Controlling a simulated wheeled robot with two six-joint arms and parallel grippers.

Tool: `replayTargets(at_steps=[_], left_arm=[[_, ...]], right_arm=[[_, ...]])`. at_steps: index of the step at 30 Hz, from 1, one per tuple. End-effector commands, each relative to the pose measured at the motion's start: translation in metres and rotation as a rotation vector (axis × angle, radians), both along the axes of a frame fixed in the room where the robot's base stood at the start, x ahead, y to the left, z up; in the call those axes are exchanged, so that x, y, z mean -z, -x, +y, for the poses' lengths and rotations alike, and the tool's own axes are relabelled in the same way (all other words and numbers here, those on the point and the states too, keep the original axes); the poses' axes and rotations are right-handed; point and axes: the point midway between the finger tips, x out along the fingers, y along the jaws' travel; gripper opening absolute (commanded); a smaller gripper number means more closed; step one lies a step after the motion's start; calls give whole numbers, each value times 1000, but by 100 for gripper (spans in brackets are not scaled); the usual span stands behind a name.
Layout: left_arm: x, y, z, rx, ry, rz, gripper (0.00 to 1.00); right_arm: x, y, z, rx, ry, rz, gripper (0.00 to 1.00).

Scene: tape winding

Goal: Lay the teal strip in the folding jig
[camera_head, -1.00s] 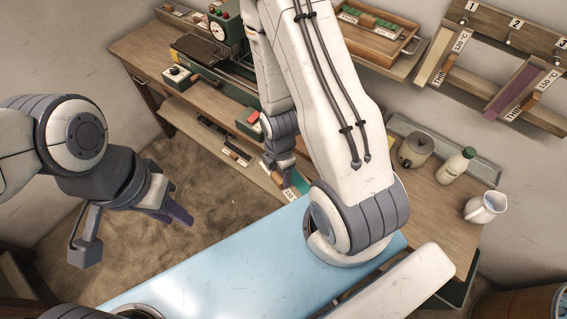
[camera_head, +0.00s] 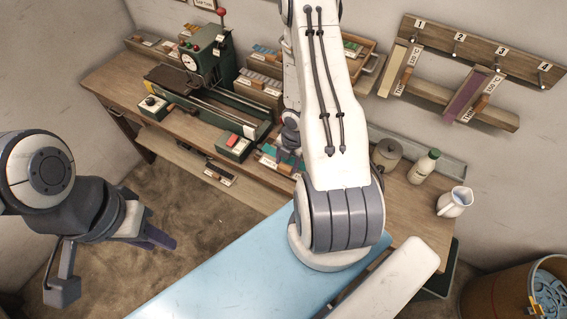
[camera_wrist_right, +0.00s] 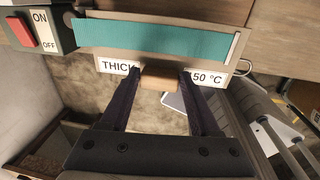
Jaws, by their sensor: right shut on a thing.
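The teal strip (camera_wrist_right: 155,38) lies flat along a pale board (camera_wrist_right: 210,22) with a white bar at its right end, in the right wrist view. The board's labels read "THICK" and, partly covered, "50 °C". My right gripper (camera_wrist_right: 160,77) is shut on the board's wooden handle block (camera_wrist_right: 160,84). In the head view, the strip (camera_head: 267,158) shows small beside my right gripper (camera_head: 289,157), at the bench front. My left gripper (camera_head: 108,268) is open and empty over the floor at left. I cannot pick out the folding jig with certainty; my right arm covers part of the bench.
A green machine (camera_head: 205,62) with a gauge stands on the bench. A red ON/OFF switch box (camera_head: 233,148) is close left of the strip. A pot (camera_head: 386,153), bottle (camera_head: 424,167) and jug (camera_head: 454,202) stand at right. Strip boards hang on the wall rack (camera_head: 480,52).

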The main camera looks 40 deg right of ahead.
Motion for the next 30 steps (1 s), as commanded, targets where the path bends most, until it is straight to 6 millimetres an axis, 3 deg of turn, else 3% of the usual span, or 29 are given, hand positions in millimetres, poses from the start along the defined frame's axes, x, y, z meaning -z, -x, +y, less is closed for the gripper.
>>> replayTargets(at_steps=[3, 14, 16, 30], left_arm=[[19, 0, 0, -1, 0, 0, 32], [51, 0, 0, -7, 0, 1, 32], [31, 0, 0, -6, -1, 1, 32], [-24, 0, 0, 0, 0, 0, 32]], right_arm=[[21, 0, 0, 0, 0, 0, 0], [58, 0, 1, 1, 0, 0, 0], [45, -3, -4, 0, 0, -1, 0], [45, -14, -34, 4, 2, -4, 0]])
